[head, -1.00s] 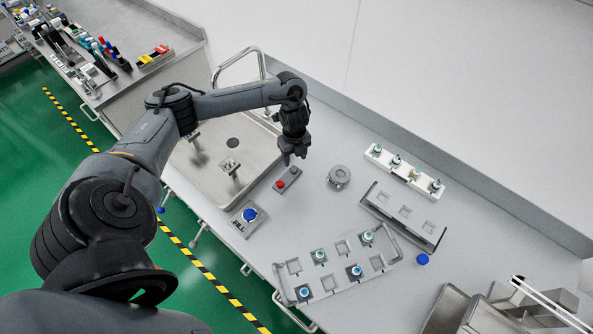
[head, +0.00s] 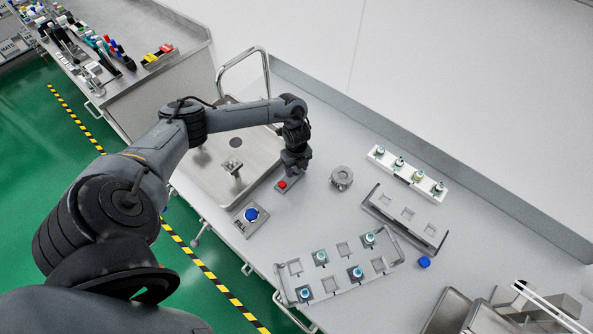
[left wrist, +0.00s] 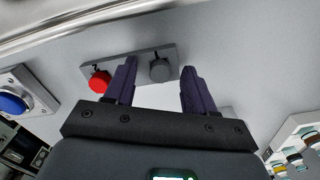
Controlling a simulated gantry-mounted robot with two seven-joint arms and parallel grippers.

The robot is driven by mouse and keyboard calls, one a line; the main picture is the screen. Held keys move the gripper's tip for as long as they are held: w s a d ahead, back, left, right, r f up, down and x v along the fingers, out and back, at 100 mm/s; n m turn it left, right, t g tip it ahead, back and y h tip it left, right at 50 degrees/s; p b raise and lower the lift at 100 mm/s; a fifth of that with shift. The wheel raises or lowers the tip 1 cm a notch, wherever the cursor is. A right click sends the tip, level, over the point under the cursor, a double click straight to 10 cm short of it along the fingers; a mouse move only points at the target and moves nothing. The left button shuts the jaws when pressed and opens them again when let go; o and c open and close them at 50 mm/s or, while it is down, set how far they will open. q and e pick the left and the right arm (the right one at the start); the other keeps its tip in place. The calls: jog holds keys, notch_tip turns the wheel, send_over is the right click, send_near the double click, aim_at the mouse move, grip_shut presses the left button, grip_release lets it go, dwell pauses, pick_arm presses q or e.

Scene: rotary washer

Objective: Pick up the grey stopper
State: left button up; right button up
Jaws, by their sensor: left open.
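The grey stopper (left wrist: 160,69) is a round knob on a small grey plate (left wrist: 124,65), beside a red knob (left wrist: 100,81). In the left wrist view it shows between my two dark fingers, just beyond their tips. My left gripper (head: 296,172) is open, pointing down over the plate's far end. In the head view it hides the grey stopper, while the red knob (head: 282,184) stays visible. I cannot tell whether the fingers touch the stopper. My right gripper is not in view.
A blue button (head: 251,214) is on a plate nearby. A sink (head: 205,185) lies left of the gripper. A round metal device (head: 341,178) stands to the right. Racks with capped vials (head: 340,262) and a white vial rack (head: 408,174) are further right.

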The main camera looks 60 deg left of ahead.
pick_arm(q)
grip_shut()
jog(key=shift+r, duration=0.2)
dwell(0.3)
